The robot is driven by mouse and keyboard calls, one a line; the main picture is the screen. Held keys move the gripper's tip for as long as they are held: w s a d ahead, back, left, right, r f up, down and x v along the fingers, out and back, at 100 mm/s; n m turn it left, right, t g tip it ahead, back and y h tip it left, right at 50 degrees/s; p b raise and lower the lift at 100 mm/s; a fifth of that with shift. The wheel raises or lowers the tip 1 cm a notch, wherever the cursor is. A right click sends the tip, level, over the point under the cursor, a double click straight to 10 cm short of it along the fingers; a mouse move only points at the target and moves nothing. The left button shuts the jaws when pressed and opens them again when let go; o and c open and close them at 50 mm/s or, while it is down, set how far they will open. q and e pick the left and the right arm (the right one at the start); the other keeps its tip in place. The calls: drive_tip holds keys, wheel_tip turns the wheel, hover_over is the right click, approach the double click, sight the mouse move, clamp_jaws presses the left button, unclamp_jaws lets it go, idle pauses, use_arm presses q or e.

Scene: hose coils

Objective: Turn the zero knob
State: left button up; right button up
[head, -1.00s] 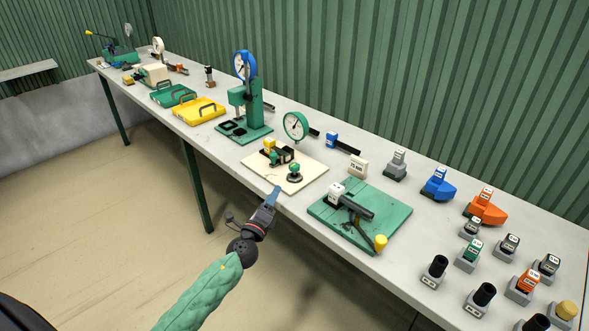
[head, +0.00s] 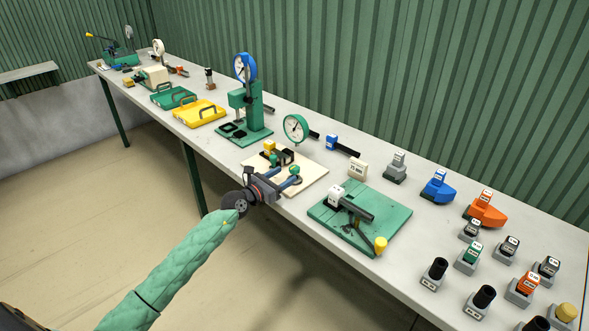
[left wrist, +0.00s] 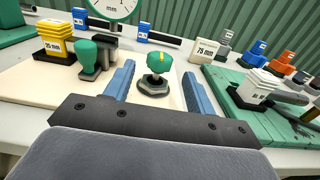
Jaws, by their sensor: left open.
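A green round knob (left wrist: 158,66) with a yellow mark sits on a dark hexagonal base on the cream board (left wrist: 40,88). In the head view the knob (head: 295,170) is partly hidden by my gripper. My left gripper (head: 284,174) is open over the board's near edge. In the left wrist view its blue fingers (left wrist: 160,76) stand on both sides of the knob, with gaps left and right. The green-rimmed dial gauge (head: 296,128) stands behind the board. My right gripper is not in view.
A yellow block (left wrist: 55,40) and a green-handled piece (left wrist: 92,58) stand left of the knob. A green board (head: 388,211) with a white-labelled block and a black bar lies to the right. A 75 mm block (left wrist: 205,49) stands behind.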

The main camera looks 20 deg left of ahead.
sight(290, 171)
use_arm(q)
drive_tip(key=x, duration=0.4)
drive_tip(key=shift+w+p, duration=0.25)
drive_tip(key=shift+p, duration=0.15)
drive_tip(key=shift+x, duration=0.8)
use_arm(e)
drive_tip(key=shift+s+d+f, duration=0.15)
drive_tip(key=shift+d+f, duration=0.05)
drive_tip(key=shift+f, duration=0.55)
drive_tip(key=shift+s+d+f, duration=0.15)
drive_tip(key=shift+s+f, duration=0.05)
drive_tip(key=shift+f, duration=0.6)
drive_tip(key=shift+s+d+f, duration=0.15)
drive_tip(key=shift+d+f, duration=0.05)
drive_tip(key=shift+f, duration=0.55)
use_arm(q)
drive_tip(key=c, duration=1)
drive_tip(key=shift+o, duration=0.2)
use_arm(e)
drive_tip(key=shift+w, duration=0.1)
